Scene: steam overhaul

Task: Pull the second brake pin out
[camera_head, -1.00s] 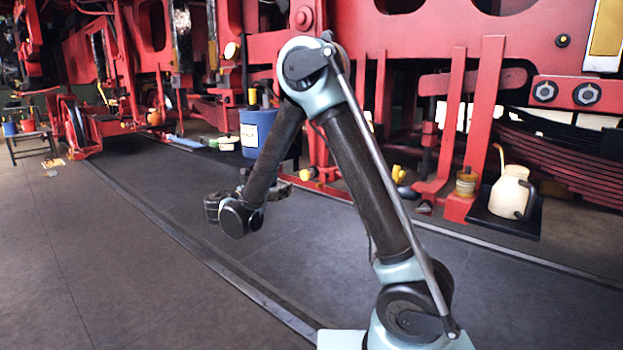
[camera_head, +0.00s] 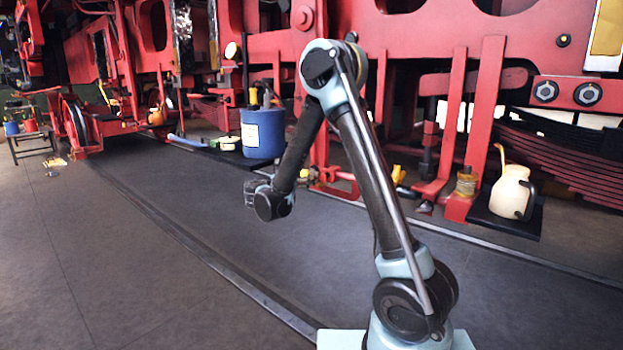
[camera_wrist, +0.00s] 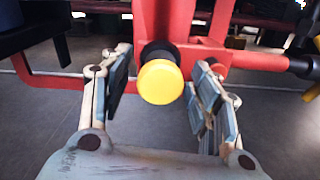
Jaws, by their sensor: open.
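A brake pin with a round yellow head (camera_wrist: 160,82) and a dark collar sits in a red upright of the brake gear (camera_wrist: 183,20) in the wrist view. My gripper (camera_wrist: 163,74) is open, with one finger on each side of the yellow head. Gaps show between the fingers and the head, and the depth between them is hard to judge. In the head view, my gripper (camera_head: 254,188) is near the red frame's lower edge, largely hidden by my wrist. Small yellow parts (camera_head: 303,174) show just right of it.
A blue drum (camera_head: 262,135) stands behind my forearm. A cream jug (camera_head: 511,192) stands on a dark tray at right. A red bar crosses behind the pin, and another yellow end (camera_wrist: 312,92) shows at the right edge.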

